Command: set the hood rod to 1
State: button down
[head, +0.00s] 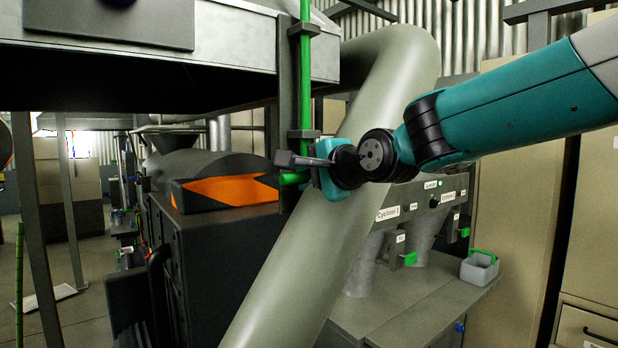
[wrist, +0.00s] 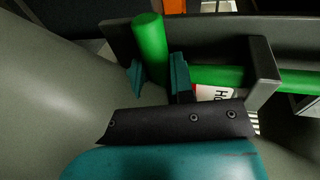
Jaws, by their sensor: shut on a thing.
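The hood rod (head: 305,75) is a bright green upright rod held along a dark post beside the grey hood. A short green handle stub (head: 293,179) sticks out sideways at its lower end. In the wrist view the stub (wrist: 149,42) stands out toward the camera, and the long green rod (wrist: 222,76) runs off to the right through a dark bracket. My gripper (head: 306,173) is at the stub; in the wrist view its teal fingers (wrist: 157,78) are on either side of the stub, shut on it. A white label (wrist: 213,93) reading "Ho" is partly hidden by my gripper.
A thick grey duct (head: 325,230) slopes down right behind my gripper and fills the left of the wrist view. A dark bracket (wrist: 263,70) crosses the rod. A black machine with an orange opening (head: 235,190) stands left.

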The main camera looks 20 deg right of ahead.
aim_at(296, 200)
notch_tip(296, 200, down, 4)
jog(key=b, duration=0.4)
jog(key=shift+a+f, duration=0.1)
jog(key=shift+f, duration=0.05)
jog(key=c, duration=1)
grip_release()
jog(key=shift+r, duration=0.2)
